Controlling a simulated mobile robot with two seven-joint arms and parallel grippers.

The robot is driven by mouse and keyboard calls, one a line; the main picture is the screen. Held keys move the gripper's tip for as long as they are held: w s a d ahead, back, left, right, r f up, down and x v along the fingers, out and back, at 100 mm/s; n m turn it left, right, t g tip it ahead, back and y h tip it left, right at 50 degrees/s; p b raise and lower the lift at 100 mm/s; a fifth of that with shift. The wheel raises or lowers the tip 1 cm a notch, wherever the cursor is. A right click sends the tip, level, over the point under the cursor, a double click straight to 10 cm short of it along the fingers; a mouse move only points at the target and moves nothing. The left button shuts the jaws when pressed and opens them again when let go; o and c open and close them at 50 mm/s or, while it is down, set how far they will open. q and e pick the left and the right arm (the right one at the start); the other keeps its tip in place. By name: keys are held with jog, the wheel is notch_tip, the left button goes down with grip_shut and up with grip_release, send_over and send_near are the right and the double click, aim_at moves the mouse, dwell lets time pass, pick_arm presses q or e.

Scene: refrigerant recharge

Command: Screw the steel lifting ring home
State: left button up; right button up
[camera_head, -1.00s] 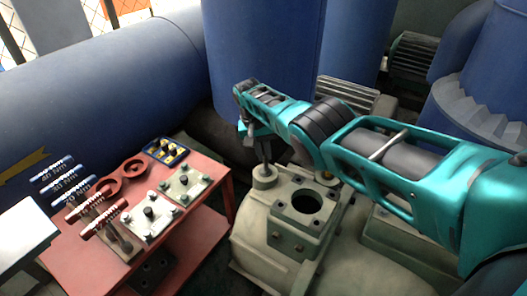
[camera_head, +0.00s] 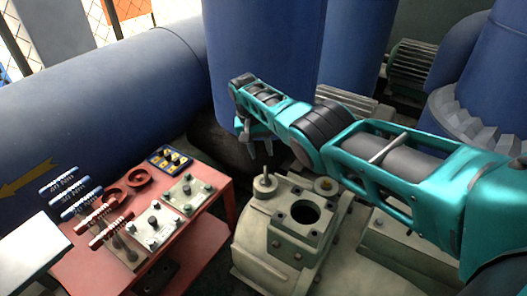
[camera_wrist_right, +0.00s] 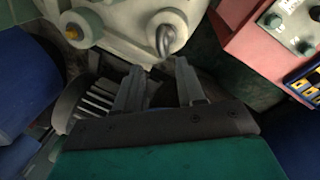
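The steel lifting ring (camera_wrist_right: 165,40) stands in a round pale boss on the pump-like housing, seen in the right wrist view. In the head view the ring (camera_head: 264,172) appears nearly edge-on as a thin upright piece above its boss. Whether its base is seated against the boss I cannot tell. My right gripper (camera_head: 259,150) is just above and behind the ring. In the right wrist view its two fingers (camera_wrist_right: 158,82) are spread, with nothing between them, and the ring is beyond their tips. My left gripper is not in view.
The beige housing (camera_head: 262,250) has a flange with an open hole. A second boss with a brass centre (camera_head: 325,186) sits to the right. A red trolley (camera_head: 207,240) at left carries torque handles, red rings and plates. Blue tanks (camera_head: 262,60) stand close behind.

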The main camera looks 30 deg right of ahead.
notch_tip(320, 180, up, 7)
jog(key=a+p, duration=0.1)
jog(key=p, duration=0.1)
jog(key=shift+w+a+r+p, duration=0.15)
jog(key=shift+w+r+p, duration=0.1)
jog(key=shift+p, duration=0.15)
